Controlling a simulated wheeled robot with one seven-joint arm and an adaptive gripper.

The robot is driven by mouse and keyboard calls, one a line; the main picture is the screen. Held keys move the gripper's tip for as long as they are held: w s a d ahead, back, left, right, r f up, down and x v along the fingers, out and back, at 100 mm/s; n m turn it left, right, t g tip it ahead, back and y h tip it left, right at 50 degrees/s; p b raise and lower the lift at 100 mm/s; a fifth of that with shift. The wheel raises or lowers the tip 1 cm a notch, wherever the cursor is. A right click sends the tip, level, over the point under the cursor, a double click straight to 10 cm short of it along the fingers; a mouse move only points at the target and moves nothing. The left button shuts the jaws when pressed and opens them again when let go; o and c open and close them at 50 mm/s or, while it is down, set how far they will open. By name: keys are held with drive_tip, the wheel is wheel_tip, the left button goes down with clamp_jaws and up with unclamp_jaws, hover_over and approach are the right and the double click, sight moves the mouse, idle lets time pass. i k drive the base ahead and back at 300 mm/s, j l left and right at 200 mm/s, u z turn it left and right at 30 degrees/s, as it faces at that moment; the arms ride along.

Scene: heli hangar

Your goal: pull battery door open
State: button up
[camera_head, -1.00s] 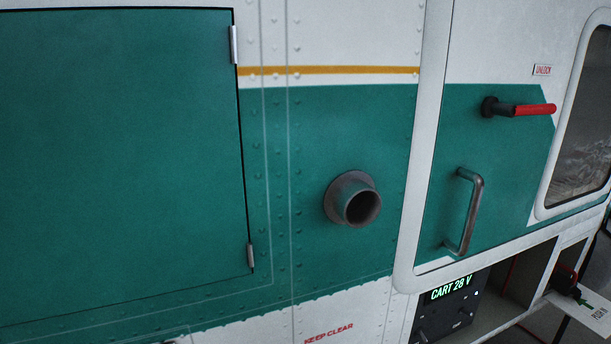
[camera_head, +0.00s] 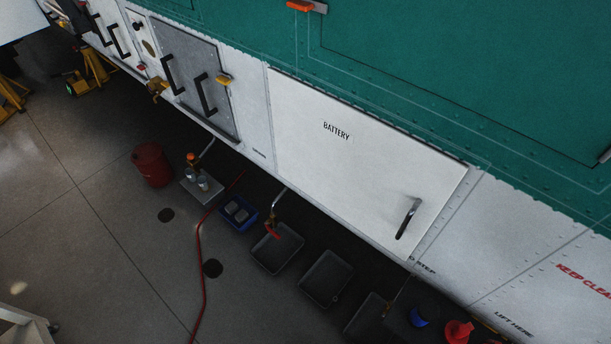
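The battery door (camera_head: 345,175) is a white panel low on the helicopter's side, marked "BATTERY" in black letters. It looks shut, lying flush with the hull around it. Its dark, bar-shaped handle (camera_head: 408,218) stands out near the door's lower right corner. My gripper is not in view, and nothing is seen touching the door or the handle.
Below the hull, the floor holds a red drum (camera_head: 151,164), a blue bin (camera_head: 238,212), dark trays (camera_head: 277,248) and a red hose (camera_head: 199,260). A grey panel with dark handles (camera_head: 187,75) is left of the door. Open floor (camera_head: 90,240) lies at lower left.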

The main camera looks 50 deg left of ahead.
sight(391, 185)
drive_tip(key=j+u, duration=0.15)
drive_tip(key=u, duration=1.65)
drive_tip(key=i+l, duration=0.05)
